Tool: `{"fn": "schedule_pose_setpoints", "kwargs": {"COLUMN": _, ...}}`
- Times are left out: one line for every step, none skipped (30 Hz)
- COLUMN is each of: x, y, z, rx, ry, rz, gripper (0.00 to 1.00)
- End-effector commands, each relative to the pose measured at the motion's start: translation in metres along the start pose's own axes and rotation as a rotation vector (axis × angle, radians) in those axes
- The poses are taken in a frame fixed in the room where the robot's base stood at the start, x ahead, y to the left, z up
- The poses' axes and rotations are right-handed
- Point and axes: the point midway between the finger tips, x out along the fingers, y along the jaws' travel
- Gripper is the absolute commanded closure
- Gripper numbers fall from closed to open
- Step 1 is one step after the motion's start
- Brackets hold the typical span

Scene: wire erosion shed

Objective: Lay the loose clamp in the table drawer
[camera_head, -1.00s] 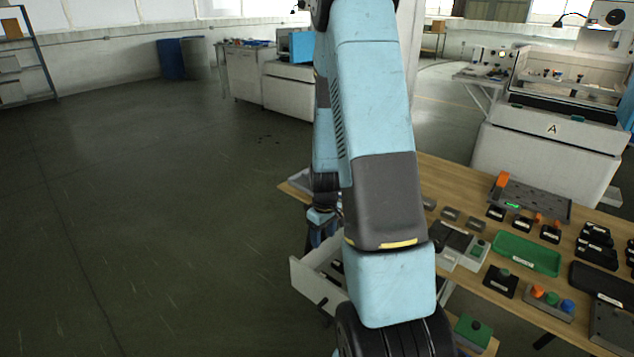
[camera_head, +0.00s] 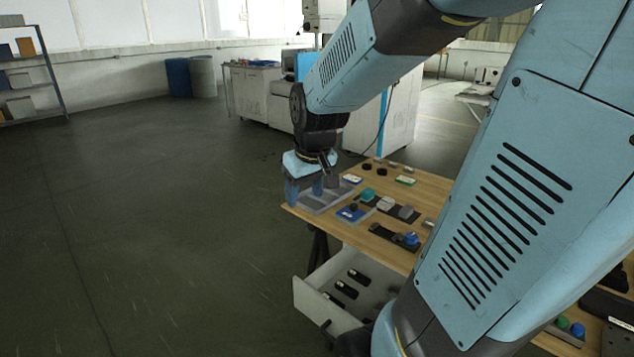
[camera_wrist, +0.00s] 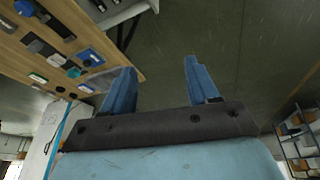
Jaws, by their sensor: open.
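The table drawer (camera_head: 308,298) is pulled open below the wooden table (camera_head: 436,192), with several small dark pieces (camera_head: 346,289) lying in it. In the wrist view part of the drawer (camera_wrist: 122,14) shows at the top. My gripper (camera_head: 304,192) points down beside the table's far left corner, at a grey tray (camera_head: 338,196). Its two blue fingers (camera_wrist: 160,82) stand apart in the wrist view, with nothing between them but floor. I cannot tell which piece is the loose clamp. My own arm hides much of the table's right side.
Blue and dark fixtures (camera_head: 354,213) and dark blocks with a blue knob (camera_head: 395,236) stand on the table. Buttons (camera_head: 570,327) show at lower right. Open floor (camera_head: 170,230) lies left of the table; cabinets (camera_head: 255,95) stand behind.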

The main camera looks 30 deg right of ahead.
Motion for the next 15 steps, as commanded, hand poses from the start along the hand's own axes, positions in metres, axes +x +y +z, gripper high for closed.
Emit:
{"fn": "schedule_pose_setpoints", "kwargs": {"x": -0.015, "y": -0.005, "z": 0.005, "rx": 0.007, "ry": 0.022, "rz": 0.002, "gripper": 0.41}}
{"fn": "schedule_pose_setpoints", "kwargs": {"x": -0.023, "y": -0.008, "z": 0.008, "rx": 0.013, "ry": 0.030, "rz": 0.001, "gripper": 0.41}}
{"fn": "schedule_pose_setpoints", "kwargs": {"x": -0.032, "y": -0.012, "z": 0.013, "rx": 0.022, "ry": 0.042, "rz": 0.001, "gripper": 0.41}}
{"fn": "schedule_pose_setpoints", "kwargs": {"x": -0.040, "y": -0.015, "z": 0.017, "rx": 0.028, "ry": 0.050, "rz": 0.001, "gripper": 0.41}}
{"fn": "schedule_pose_setpoints", "kwargs": {"x": -0.046, "y": -0.017, "z": 0.021, "rx": 0.035, "ry": 0.059, "rz": 0.001, "gripper": 0.41}}
{"fn": "schedule_pose_setpoints", "kwargs": {"x": -0.055, "y": -0.021, "z": 0.026, "rx": 0.044, "ry": 0.070, "rz": 0.001, "gripper": 0.41}}
{"fn": "schedule_pose_setpoints", "kwargs": {"x": -0.062, "y": -0.023, "z": 0.030, "rx": 0.050, "ry": 0.078, "rz": 0.000, "gripper": 0.41}}
{"fn": "schedule_pose_setpoints", "kwargs": {"x": -0.068, "y": -0.026, "z": 0.035, "rx": 0.057, "ry": 0.087, "rz": -0.001, "gripper": 0.41}}
{"fn": "schedule_pose_setpoints", "kwargs": {"x": -0.076, "y": -0.029, "z": 0.041, "rx": 0.065, "ry": 0.098, "rz": -0.001, "gripper": 0.41}}
{"fn": "schedule_pose_setpoints", "kwargs": {"x": -0.082, "y": -0.031, "z": 0.045, "rx": 0.072, "ry": 0.107, "rz": -0.002, "gripper": 0.41}}
{"fn": "schedule_pose_setpoints", "kwargs": {"x": -0.087, "y": -0.033, "z": 0.049, "rx": 0.077, "ry": 0.113, "rz": -0.003, "gripper": 0.41}}
{"fn": "schedule_pose_setpoints", "kwargs": {"x": -0.094, "y": -0.035, "z": 0.054, "rx": 0.086, "ry": 0.122, "rz": -0.004, "gripper": 0.41}}
{"fn": "schedule_pose_setpoints", "kwargs": {"x": -0.098, "y": -0.037, "z": 0.058, "rx": 0.090, "ry": 0.129, "rz": -0.005, "gripper": 0.41}}
{"fn": "schedule_pose_setpoints", "kwargs": {"x": -0.102, "y": -0.038, "z": 0.062, "rx": 0.095, "ry": 0.133, "rz": -0.005, "gripper": 0.41}}
{"fn": "schedule_pose_setpoints", "kwargs": {"x": -0.106, "y": -0.040, "z": 0.066, "rx": 0.102, "ry": 0.140, "rz": -0.006, "gripper": 0.41}}
